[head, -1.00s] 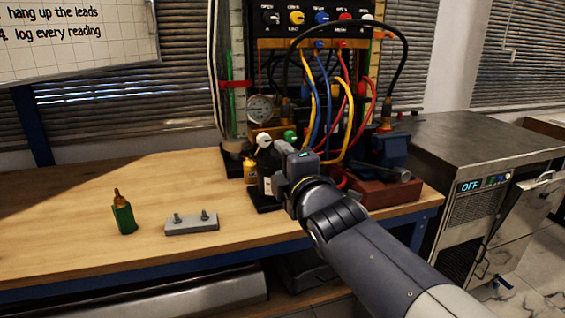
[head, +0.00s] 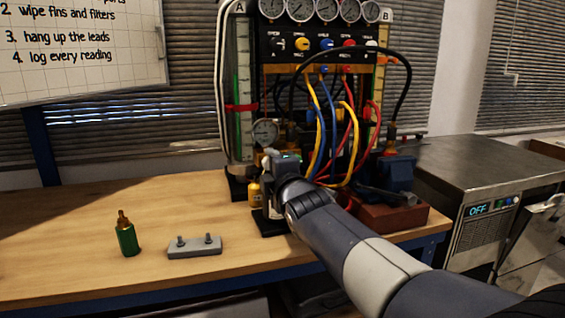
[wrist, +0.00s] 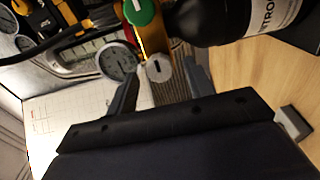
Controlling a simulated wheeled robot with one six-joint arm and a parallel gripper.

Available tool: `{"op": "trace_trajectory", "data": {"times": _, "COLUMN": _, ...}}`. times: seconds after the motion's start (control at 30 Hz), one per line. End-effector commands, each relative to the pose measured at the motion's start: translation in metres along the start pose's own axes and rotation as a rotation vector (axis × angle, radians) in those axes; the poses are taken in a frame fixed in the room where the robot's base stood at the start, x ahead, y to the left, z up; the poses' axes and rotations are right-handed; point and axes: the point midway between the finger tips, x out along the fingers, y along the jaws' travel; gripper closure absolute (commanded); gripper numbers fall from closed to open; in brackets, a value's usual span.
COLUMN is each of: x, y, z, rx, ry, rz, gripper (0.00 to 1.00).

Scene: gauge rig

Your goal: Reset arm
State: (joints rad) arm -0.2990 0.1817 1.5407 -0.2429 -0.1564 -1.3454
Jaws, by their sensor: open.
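My gripper (wrist: 160,90) is open in the wrist view, its two dark fingers spread apart. A white-grey round cap or knob (wrist: 159,68) shows between and beyond the fingers, and I cannot tell whether they touch it. In the head view my arm reaches in from the lower right to the front of the gauge rig (head: 320,47). The fingertips are hidden there behind my own wrist. A green knob (wrist: 140,11) and a round gauge (wrist: 118,60) lie just beyond the fingers. A dark bottle with a white label (wrist: 225,20) is close to the right finger.
A green bottle with a brass top (head: 127,236) and a grey block with two studs (head: 194,247) stand on the wooden bench (head: 80,215). A reddish-brown block (head: 393,217) is right of my arm. Hoses hang before the rig. A metal machine (head: 480,160) stands at right.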

Motion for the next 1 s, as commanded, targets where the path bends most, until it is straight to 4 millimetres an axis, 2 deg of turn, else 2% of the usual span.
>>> {"op": "trace_trajectory", "data": {"times": 0.13, "x": 0.006, "y": -0.001, "z": 0.0, "rx": 0.0, "ry": 0.0, "rz": -0.001, "gripper": 0.5}}
{"op": "trace_trajectory", "data": {"times": 0.57, "x": 0.002, "y": 0.0, "z": 0.0, "rx": 0.003, "ry": 0.0, "rz": 0.0, "gripper": 0.5}}
{"op": "trace_trajectory", "data": {"times": 0.77, "x": -0.018, "y": 0.001, "z": 0.0, "rx": -0.001, "ry": 0.0, "rz": 0.002, "gripper": 0.5}}
{"op": "trace_trajectory", "data": {"times": 1.0, "x": -0.054, "y": 0.001, "z": 0.0, "rx": -0.001, "ry": 0.0, "rz": 0.001, "gripper": 0.5}}
